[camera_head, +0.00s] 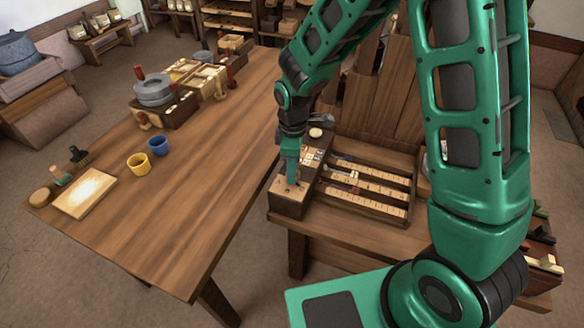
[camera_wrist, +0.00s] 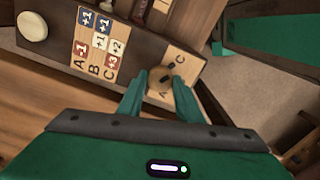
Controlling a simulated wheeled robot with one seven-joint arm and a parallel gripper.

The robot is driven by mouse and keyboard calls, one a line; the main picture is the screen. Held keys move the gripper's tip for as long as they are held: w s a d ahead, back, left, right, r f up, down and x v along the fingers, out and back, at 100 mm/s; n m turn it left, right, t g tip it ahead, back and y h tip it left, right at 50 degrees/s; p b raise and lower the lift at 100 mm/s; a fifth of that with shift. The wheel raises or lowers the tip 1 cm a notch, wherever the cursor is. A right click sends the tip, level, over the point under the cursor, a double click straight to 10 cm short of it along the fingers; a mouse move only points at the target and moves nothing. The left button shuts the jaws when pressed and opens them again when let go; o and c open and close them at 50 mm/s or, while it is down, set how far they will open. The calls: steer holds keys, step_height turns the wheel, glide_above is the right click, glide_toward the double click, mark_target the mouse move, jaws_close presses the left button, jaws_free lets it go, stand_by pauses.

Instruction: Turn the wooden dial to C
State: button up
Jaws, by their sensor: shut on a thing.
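The wooden dial (camera_wrist: 161,76) is a small round tan knob with a dark mark, on a pale plate at the end of a dark wooden box. My gripper (camera_wrist: 158,92) is shut on the dial, one finger on each side. In the head view my gripper (camera_head: 291,182) reaches straight down onto the box's near end (camera_head: 288,205), and the dial is hard to make out.
Beside the dial lies a card (camera_wrist: 99,45) with rows A, B, C and numbered tiles. A round pale knob (camera_wrist: 32,26) sits farther along the box. Slotted scale rails (camera_head: 362,190) lie right of the box. Blue (camera_head: 158,146) and yellow (camera_head: 138,163) cups stand left.

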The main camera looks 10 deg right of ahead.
steer(key=o, duration=1)
steer(key=shift+w, duration=0.1)
steer(key=shift+o, duration=0.2)
step_height(320, 180, up, 11)
steer(key=shift+d+f, duration=0.1)
steer(key=shift+d, duration=0.05)
steer(key=s+d+r+m, duration=0.4)
steer(key=d+m, duration=0.1)
steer(key=d, duration=0.4)
steer(key=s+d+r+m, duration=0.3)
steer(key=s+d+m, duration=0.1)
steer(key=d, duration=0.6)
steer(key=s+d+r+m, duration=0.1)
steer(key=s+d+m, duration=0.3)
steer(key=s, duration=0.5)
steer(key=s+d+r+m, duration=0.1)
steer(key=s+d+m, duration=0.4)
steer(key=s+m, duration=0.2)
steer(key=shift+s+d+m, duration=0.15)
steer(key=shift+s+m, duration=0.15)
steer(key=shift+s, duration=0.85)
